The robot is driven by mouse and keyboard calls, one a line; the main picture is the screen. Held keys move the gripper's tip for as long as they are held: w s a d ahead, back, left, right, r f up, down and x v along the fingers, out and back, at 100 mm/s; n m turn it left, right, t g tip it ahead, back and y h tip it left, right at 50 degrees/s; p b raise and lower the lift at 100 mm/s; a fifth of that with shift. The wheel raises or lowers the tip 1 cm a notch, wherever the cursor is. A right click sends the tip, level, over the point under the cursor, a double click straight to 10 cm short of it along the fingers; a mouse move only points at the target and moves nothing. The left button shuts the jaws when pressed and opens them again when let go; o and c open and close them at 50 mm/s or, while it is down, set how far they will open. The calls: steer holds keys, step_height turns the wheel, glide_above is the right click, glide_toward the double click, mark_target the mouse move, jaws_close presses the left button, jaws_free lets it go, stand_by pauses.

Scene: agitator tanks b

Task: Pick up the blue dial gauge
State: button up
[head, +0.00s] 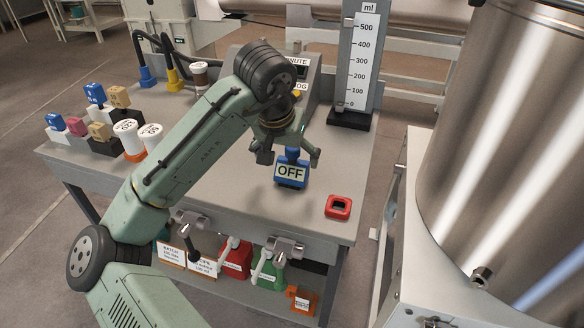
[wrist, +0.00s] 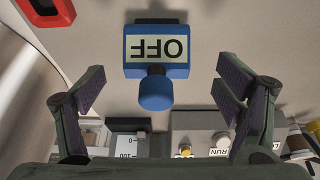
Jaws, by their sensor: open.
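The blue dial gauge (head: 291,172) stands upright on the grey bench near its front edge, its face reading OFF and a round knob on top. In the wrist view the gauge (wrist: 157,50) appears upside down at the top centre, knob toward me. My gripper (head: 289,155) is open above and just behind the gauge, its fingers to either side of the knob in the head view. In the wrist view the open fingers (wrist: 160,90) flank the knob with clear gaps and touch nothing. The exact height between fingers and knob is hard to tell.
A red block with a dark opening (head: 339,207) lies right of the gauge near the bench corner. A tall ml scale (head: 361,60) stands behind. Small labelled pieces and cups (head: 129,140) sit at left. A steel tank (head: 510,130) is at right. Bench (head: 225,180) around the gauge is clear.

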mark_target(291, 163)
steer(key=p+x, duration=0.1)
steer(key=x, duration=0.4)
steer(key=shift+d+f, duration=0.1)
steer(key=shift+d, duration=0.1)
steer(key=c, duration=1.4)
